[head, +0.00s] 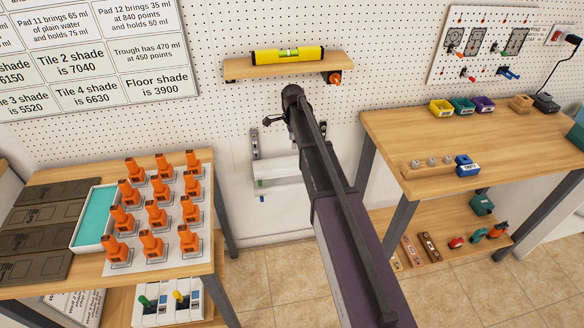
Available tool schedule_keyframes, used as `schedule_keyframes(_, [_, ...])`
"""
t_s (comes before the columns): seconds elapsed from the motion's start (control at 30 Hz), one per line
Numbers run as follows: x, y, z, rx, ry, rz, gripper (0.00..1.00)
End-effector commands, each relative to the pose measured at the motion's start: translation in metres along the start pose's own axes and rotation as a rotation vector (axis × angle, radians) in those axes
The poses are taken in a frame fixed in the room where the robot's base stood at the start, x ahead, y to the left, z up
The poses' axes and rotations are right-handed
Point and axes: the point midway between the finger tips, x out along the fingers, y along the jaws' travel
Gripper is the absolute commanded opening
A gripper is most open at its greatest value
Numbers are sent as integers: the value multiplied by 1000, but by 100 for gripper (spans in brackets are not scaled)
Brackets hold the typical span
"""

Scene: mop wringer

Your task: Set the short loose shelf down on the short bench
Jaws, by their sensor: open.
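A short wooden shelf (240,70) is on the pegboard wall at the top middle. It looks level, and an orange knob (334,78) shows under its right end. A yellow spirit level (287,55) lies on it. My gripper (278,117) is open at the far end of my arm, below the shelf and apart from it as far as I can see. My arm hides part of the gripper and the wall behind. Two benches show: a left bench (60,178) and a right bench (385,128). I cannot tell for certain which is the short one.
Several orange devices (152,245) crowd the left bench beside a teal-filled tray (110,188) and dark grey panels (45,213). The right bench holds small coloured bins (441,108) and a wooden block with knobs (428,165), leaving bare wood between. A white fixture (278,172) is below the shelf.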

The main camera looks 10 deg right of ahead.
Motion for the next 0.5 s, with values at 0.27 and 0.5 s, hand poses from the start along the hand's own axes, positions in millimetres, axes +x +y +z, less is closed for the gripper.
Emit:
schedule_keyframes(0.27, [18, 0, 1, -2, 0, 0, 61])
schedule_keyframes(0.5, [36, 0, 1, -2, 0, 0, 61])
